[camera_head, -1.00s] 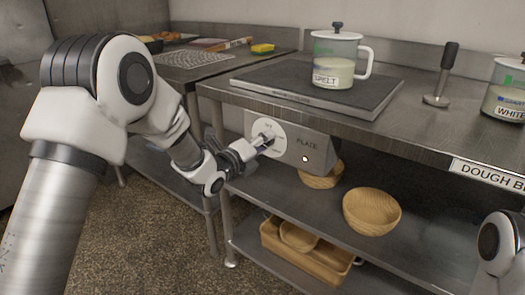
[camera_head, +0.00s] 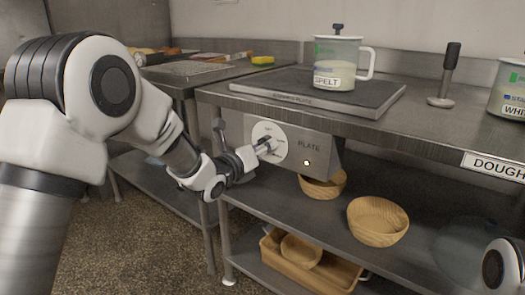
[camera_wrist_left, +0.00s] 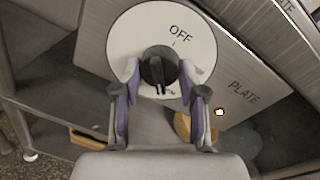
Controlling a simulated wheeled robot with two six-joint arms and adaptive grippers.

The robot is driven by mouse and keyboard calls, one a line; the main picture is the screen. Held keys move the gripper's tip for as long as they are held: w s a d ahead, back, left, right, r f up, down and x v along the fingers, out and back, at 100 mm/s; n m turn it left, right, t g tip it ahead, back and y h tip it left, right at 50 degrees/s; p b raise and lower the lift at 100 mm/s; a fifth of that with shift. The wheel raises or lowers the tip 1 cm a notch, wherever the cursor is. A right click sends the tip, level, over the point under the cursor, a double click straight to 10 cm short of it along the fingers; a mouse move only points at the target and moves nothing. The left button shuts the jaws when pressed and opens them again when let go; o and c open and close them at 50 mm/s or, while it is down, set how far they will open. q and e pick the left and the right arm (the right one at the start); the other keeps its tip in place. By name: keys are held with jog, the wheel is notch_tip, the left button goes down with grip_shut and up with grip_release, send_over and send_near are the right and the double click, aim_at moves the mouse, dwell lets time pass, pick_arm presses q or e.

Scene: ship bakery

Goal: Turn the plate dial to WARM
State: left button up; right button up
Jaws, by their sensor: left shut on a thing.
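The plate dial is a white disc (camera_head: 278,132) with a dark knob (camera_wrist_left: 158,66) on a grey control box marked PLATE. In the left wrist view the word OFF stands on the dial's upper right, with a small tick below it. My left gripper (camera_head: 264,147) is at the dial, its two fingers closed on the knob's sides; it also fills the left wrist view (camera_wrist_left: 159,75). The lower dial markings are hidden or too small to read, and I cannot tell which mark the knob points to. My right gripper is out of view.
A small lamp (camera_head: 308,163) glows on the box. Above, a SPELT jar (camera_head: 335,65) stands on the dark plate (camera_head: 375,97). Wooden bowls (camera_head: 377,221) sit on the shelf below. A steel bench leg (camera_head: 225,235) is near my left forearm. A dark-handled tool (camera_head: 447,75) stands right.

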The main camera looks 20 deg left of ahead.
pick_arm(q)
jog(key=shift+f, duration=0.1)
jog(key=o, duration=1.1)
jog(key=shift+o, duration=0.2)
jog(key=v, duration=1.2)
jog(key=shift+f, duration=0.1)
